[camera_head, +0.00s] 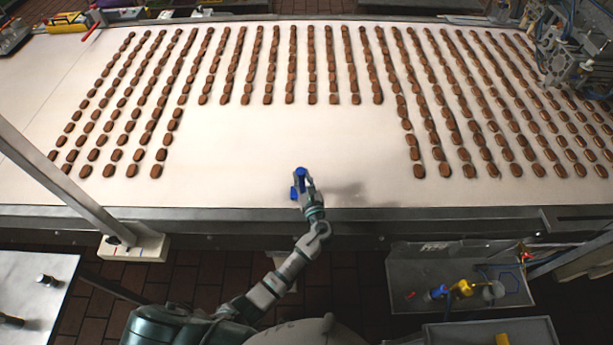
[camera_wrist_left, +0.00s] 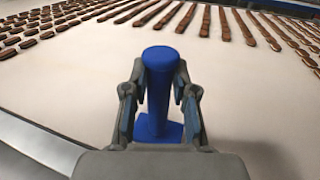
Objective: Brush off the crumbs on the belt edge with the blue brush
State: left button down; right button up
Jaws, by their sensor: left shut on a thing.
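The blue brush (camera_head: 299,181) is in my left gripper (camera_head: 303,182), over the bare white front part of the belt (camera_head: 270,140). In the left wrist view the blue brush (camera_wrist_left: 160,62) stands between the two fingers of my left gripper (camera_wrist_left: 158,100), which are shut on it. Its wider blue base shows below the fingers. I cannot tell whether the base touches the belt. The metal belt edge (camera_head: 200,216) runs along the front, just nearer than the brush. No crumbs can be made out at this size. My right gripper is not in view.
Long rows of brown sandwich biscuits (camera_head: 312,70) cover the back and both sides of the belt. A grey tray (camera_head: 400,262) with a yellow and blue tool (camera_head: 462,288) is at the lower right. Machinery (camera_head: 560,45) stands at the back right. The belt's front middle is clear.

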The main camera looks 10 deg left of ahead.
pick_arm(q)
jog(key=s+a, duration=0.2)
jog(key=a, duration=0.7)
jog(key=s+a+p, duration=0.1)
jog(key=s+a, duration=0.1)
jog(key=a, duration=0.7)
jog(key=shift+s+a, duration=0.25)
jog(key=shift+a, duration=0.05)
dwell(1.1)
notch_tip(320, 180, up, 7)
dwell(0.6)
